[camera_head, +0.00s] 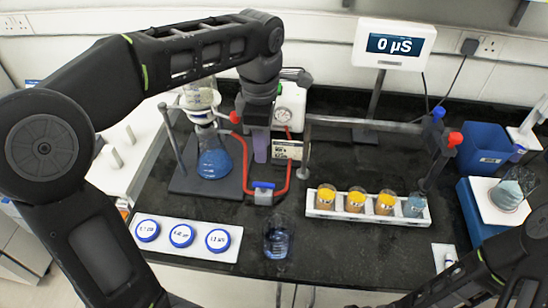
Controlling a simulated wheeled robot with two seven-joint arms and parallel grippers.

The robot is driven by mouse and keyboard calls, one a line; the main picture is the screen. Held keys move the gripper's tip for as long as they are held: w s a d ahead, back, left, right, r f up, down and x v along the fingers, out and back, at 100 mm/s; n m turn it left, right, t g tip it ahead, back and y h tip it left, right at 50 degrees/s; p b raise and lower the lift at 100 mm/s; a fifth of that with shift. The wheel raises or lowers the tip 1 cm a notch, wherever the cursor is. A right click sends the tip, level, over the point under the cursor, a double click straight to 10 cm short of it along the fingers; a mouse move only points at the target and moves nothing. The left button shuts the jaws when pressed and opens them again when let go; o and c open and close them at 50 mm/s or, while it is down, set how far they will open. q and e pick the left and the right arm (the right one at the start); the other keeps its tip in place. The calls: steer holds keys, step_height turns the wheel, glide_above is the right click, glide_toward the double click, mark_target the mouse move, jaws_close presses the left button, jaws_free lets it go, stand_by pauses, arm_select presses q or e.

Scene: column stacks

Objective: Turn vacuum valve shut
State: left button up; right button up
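A blue valve (263,188) sits on a loop of red hose (241,165) that runs beside a flask of blue liquid (214,160). Its handle looks level, though it is small at this size. My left gripper (262,152) points down from above, just behind and above the valve, and looks apart from it. Its fingertips are small and dark, so its opening is not clear. My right arm comes in at the lower right; its gripper does not show.
A white rack (322,211) holds several vials. A glass beaker (277,240) stands in front of the valve. A white tray (174,226) has blue-rimmed discs. A meter (393,45) reads 0 µS. A blue bin (484,148) stands right.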

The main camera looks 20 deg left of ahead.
mark_target(264, 184)
arm_select(q)
steer(key=shift+s+r, duration=0.1)
steer(key=shift+s, duration=0.05)
step_height(264, 184, down, 12)
steer(key=shift+f+p, duration=0.1)
steer(key=shift+p, duration=0.7)
jaws_close()
stand_by(0.5)
